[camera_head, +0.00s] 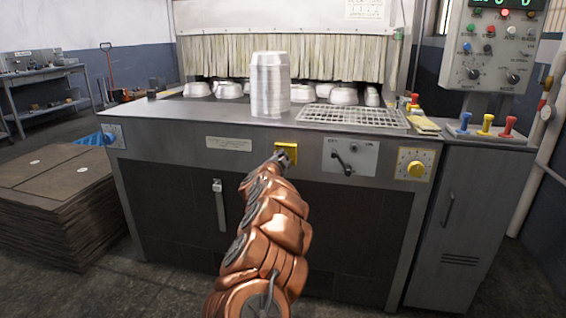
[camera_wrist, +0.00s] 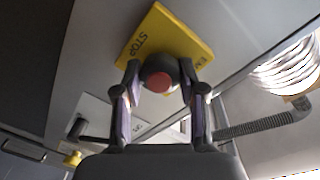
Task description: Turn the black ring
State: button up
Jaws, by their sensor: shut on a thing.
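The black ring (camera_wrist: 164,63) shows in the wrist view as a dark collar around a red button (camera_wrist: 160,82). It sits on a yellow plate (camera_wrist: 180,35) lettered STOP. My gripper (camera_wrist: 160,76) has one finger on each side of the ring and is shut on it. In the head view the yellow plate (camera_head: 292,147) is on the machine's front panel, and my gripper (camera_head: 285,155) reaches it. There my gripper hides the ring and button.
Above, a stack of metal pans (camera_head: 270,85) stands near the worktop edge, beside a wire rack (camera_head: 352,117). Stacked cardboard (camera_head: 55,205) lies at left.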

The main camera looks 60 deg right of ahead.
dwell(0.4)
jog(key=o, duration=1.1)
jog(key=shift+o, duration=0.2)
jog(key=shift+a, duration=0.1)
jog(key=v, duration=1.1)
jog(key=shift+s+a, duration=0.15)
jog(key=shift+a, duration=0.2)
